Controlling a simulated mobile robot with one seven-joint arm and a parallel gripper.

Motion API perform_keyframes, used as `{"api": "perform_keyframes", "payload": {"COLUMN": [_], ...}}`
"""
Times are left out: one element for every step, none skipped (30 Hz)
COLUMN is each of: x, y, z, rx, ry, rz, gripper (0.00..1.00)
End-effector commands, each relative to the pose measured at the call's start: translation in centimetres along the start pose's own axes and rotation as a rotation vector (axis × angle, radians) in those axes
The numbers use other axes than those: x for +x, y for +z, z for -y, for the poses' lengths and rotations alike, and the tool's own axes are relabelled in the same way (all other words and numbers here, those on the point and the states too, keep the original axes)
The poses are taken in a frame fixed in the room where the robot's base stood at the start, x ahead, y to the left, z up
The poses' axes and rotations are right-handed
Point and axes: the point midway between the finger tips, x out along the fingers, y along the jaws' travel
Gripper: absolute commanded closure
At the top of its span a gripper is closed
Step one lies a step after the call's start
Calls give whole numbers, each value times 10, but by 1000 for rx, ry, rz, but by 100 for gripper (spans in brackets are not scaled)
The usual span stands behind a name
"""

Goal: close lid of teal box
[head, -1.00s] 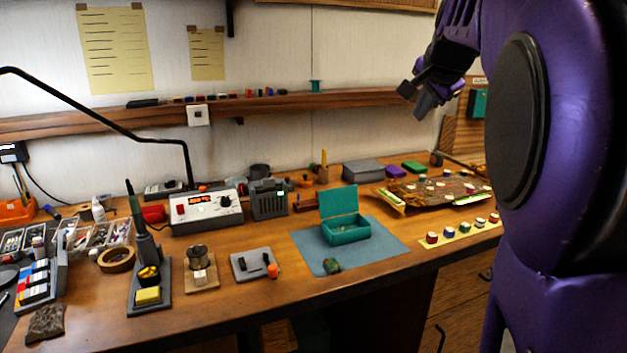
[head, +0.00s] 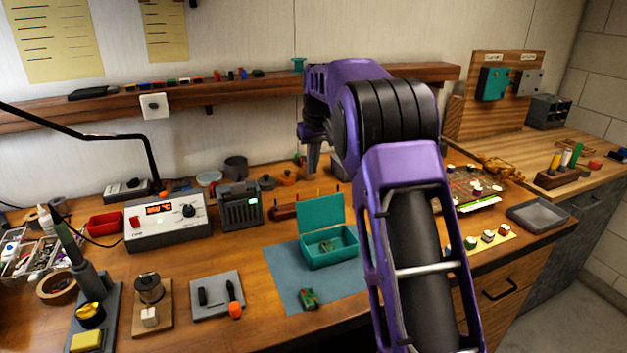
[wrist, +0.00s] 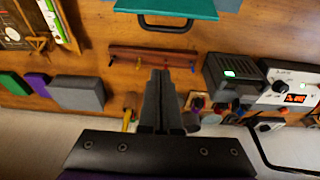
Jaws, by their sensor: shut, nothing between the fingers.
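The teal box (head: 332,258) stands on a blue-grey mat (head: 283,274) on the bench in the head view. Its lid (head: 321,217) is raised, standing up at the back of the box. A small green and red part (head: 327,246) lies inside. My gripper (head: 312,168) hangs above the bench, beyond the raised lid and apart from it. In the wrist view my fingers (wrist: 160,75) are shut with nothing between them. A teal surface (wrist: 165,7) of the box or lid shows at the top edge there, with a dark handle-like bar below it.
Another green and red part (head: 309,299) lies on the mat. A wooden tool rack (head: 290,210) is behind the lid. A grey device (head: 240,210) and a display unit (head: 166,220) stand left. My arm hides the bench right of the box.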

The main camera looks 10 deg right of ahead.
Motion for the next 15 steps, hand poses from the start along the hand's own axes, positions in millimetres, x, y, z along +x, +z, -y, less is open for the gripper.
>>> {"api": "perform_keyframes", "payload": {"x": [5,8,13,18,23,30,37,43,52,58,65,74,80,87,95], "y": [0,0,0,1,1,1,1,1,1,1,1,1,1,1,1], "z": [0,0,1,1,1,1,0,1,0,0,0,0,0,0,0], "rx": [-3,-3,-3,-2,-2,-2,-2,-1,-1,-1,-1,-1,-1,0,0], "ry": [-2,-2,-2,-2,-2,-1,-1,-1,-1,-1,-1,0,0,0,0], "rz": [2,3,3,3,4,4,4,5,4,4,5,3,4,5,3], "gripper": [100,100,100,100,100,100,100,100,100,100,100,100,100,100,100]}}
